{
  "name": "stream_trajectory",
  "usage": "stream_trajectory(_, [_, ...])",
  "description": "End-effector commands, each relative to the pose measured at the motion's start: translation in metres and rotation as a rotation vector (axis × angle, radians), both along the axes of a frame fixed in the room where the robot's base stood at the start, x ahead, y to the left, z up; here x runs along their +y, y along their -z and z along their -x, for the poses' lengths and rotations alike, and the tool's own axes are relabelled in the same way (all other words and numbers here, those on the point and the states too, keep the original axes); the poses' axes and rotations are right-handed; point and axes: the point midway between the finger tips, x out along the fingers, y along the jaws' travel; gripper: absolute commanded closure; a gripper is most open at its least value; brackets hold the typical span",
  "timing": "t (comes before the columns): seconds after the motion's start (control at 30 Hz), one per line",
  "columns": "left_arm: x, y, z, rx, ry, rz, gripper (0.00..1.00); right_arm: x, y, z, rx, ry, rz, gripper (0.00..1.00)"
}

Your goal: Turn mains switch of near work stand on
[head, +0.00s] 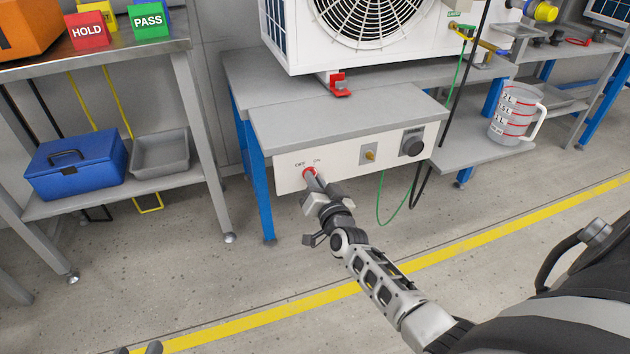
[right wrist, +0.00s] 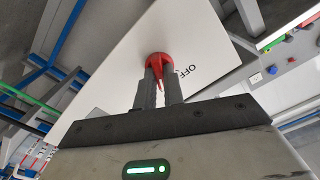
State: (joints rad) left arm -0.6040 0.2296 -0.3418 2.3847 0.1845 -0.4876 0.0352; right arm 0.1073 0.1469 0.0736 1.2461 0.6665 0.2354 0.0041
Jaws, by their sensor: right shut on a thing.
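The mains switch is a round red knob (head: 309,173) at the left end of the white front panel (head: 340,149) of the near work stand, with OFF and ON printed above it. My right gripper (head: 314,182) is at the knob. In the right wrist view, the red knob (right wrist: 159,62) has a narrow ridge between the two grey fingers of my right gripper (right wrist: 163,88), which is shut on it. OFF is readable beside it; ON is not visible there. I cannot tell which mark the knob points to.
The panel also carries a brass toggle (head: 370,155) and a dark round knob (head: 412,142). A white fan unit (head: 345,30) stands on the stand. A green cable (head: 381,205) hangs below. A side rack holds a blue toolbox (head: 77,164). The floor in front is clear.

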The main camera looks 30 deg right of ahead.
Motion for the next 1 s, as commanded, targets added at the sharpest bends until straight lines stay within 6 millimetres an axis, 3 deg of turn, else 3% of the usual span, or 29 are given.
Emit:
stream_trajectory(0.5, [0.0001, -0.0006, -0.001, -0.002, 0.0, 0.0, 0.64, 0.0005, 0.0018, 0.0011, -0.003, -0.001, -0.024, 1.0])
stream_trajectory(0.6, [0.0001, -0.0007, -0.001, -0.003, 0.0, 0.0, 0.64, 0.0005, 0.0017, 0.001, -0.003, -0.001, -0.024, 0.68])
stream_trajectory(1.0, [0.0001, -0.0043, -0.0009, -0.002, 0.001, -0.003, 0.64, 0.002, 0.0004, 0.0079, -0.002, -0.001, -0.021, 0.68])
